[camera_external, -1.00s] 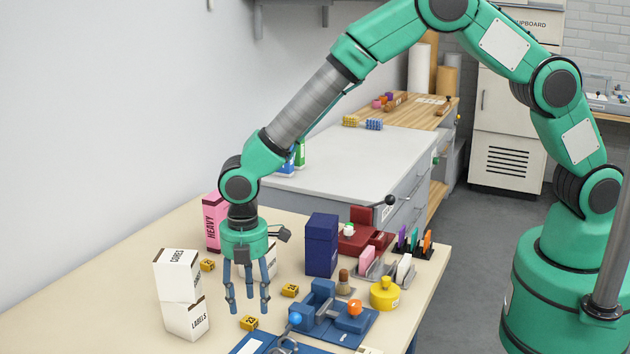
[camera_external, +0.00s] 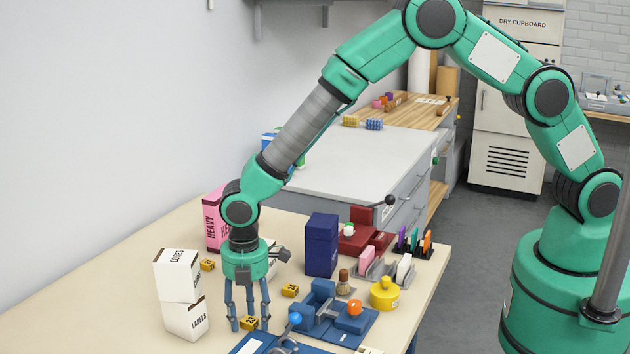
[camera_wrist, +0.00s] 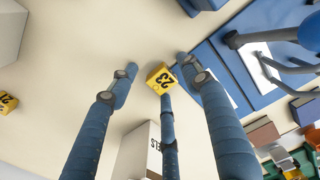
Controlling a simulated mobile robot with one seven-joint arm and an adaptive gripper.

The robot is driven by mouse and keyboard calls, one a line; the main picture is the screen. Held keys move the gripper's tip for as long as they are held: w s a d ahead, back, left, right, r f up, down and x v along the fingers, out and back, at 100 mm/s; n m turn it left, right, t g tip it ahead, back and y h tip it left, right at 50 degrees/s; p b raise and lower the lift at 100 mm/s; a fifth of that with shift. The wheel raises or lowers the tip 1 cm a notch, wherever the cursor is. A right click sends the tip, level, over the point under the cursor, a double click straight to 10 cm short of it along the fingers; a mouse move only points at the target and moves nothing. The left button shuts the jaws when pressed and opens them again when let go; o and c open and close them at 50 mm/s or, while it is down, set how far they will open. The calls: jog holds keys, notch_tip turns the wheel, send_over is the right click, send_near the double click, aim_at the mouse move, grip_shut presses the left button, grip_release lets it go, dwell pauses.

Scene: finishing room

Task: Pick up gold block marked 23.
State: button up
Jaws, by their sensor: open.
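The gold block marked 23 (camera_wrist: 161,78) lies on the table between my spread fingers in the wrist view, with its number showing. In the external view this gold block (camera_external: 249,323) sits low between my fingertips, partly hidden by them. My gripper (camera_external: 249,318) is open around it, pointing down, with three blue fingers. In the wrist view the gripper (camera_wrist: 156,82) has one finger on each side of the block and the third close to its lower edge. I cannot tell whether that finger touches it.
Two other gold blocks lie nearby, one at the left (camera_external: 207,265) and one at the right (camera_external: 289,290). White boxes (camera_external: 186,318) are stacked close on the left. A blue fixture (camera_external: 333,315) stands close on the right, and a tall navy box (camera_external: 321,245) behind it.

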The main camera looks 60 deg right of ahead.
aim_at(252, 313)
grip_shut()
notch_tip(252, 313, up, 10)
jog(key=p, duration=0.1)
dwell(0.8)
dwell(0.4)
